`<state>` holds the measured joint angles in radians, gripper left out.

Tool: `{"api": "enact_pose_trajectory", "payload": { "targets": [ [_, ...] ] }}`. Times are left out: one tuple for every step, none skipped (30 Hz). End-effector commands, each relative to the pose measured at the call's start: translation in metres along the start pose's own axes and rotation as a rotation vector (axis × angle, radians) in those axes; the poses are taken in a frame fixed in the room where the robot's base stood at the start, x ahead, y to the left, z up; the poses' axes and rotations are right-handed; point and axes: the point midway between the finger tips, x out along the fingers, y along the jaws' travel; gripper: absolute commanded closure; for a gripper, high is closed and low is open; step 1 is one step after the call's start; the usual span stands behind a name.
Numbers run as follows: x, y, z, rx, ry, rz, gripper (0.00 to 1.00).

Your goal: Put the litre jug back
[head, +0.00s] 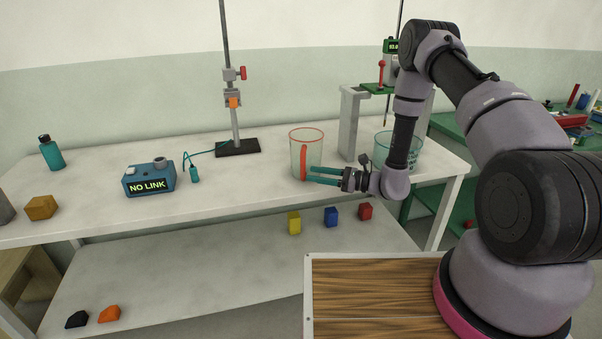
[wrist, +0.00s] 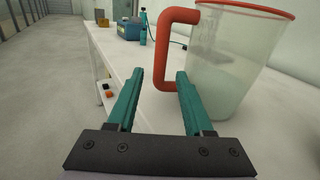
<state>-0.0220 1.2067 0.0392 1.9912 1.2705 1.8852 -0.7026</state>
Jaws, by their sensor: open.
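The litre jug (head: 313,150) is a clear vessel with a red rim and a red handle. It stands upright on the white bench, left of the grey stand. My gripper (head: 310,175) is open at the jug's front, with its teal fingers close to the handle. In the wrist view the jug (wrist: 235,70) fills the upper right, and its handle (wrist: 167,50) rises just beyond the fingertips of my gripper (wrist: 160,78). The handle's lower end appears near the right finger. I cannot tell whether they touch.
A glass beaker (head: 381,152) stands behind my wrist, beside a grey stand (head: 350,125). A retort stand (head: 238,147) is behind the jug. A blue "NO LINK" box (head: 150,180) sits to the left. Coloured blocks (head: 331,217) lie on the lower shelf. The bench between box and jug is mostly clear.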

Motion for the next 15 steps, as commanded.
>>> {"api": "enact_pose_trajectory", "payload": {
  "targets": [
    [-0.011, -0.001, 0.0, 0.002, 0.0, -0.003, 0.49],
    [-0.016, -0.001, 0.0, 0.002, 0.0, -0.004, 0.49],
    [-0.022, 0.0, 0.0, 0.002, 0.0, -0.002, 0.49],
    [-0.026, -0.001, 0.0, 0.002, 0.0, -0.002, 0.49],
    [-0.03, -0.001, 0.0, 0.001, 0.0, -0.003, 0.49],
    [-0.034, 0.0, 0.0, 0.001, 0.0, -0.001, 0.49],
    [-0.036, 0.0, 0.0, 0.001, 0.0, 0.0, 0.49],
    [-0.038, 0.0, 0.0, 0.001, 0.0, 0.0, 0.49],
    [-0.04, 0.0, 0.0, 0.0, 0.0, 0.0, 0.49],
    [-0.041, 0.0, 0.0, 0.0, 0.0, 0.0, 0.49],
    [-0.042, 0.0, 0.0, 0.0, 0.0, 0.0, 0.49],
    [-0.042, 0.0, 0.0, 0.0, 0.0, 0.001, 0.49],
    [-0.042, 0.0, 0.001, -0.001, 0.0, 0.002, 0.49],
    [-0.042, 0.0, 0.002, -0.003, 0.0, 0.005, 0.49],
    [-0.042, 0.0, 0.006, -0.01, 0.001, 0.014, 0.49]
  ]
}}
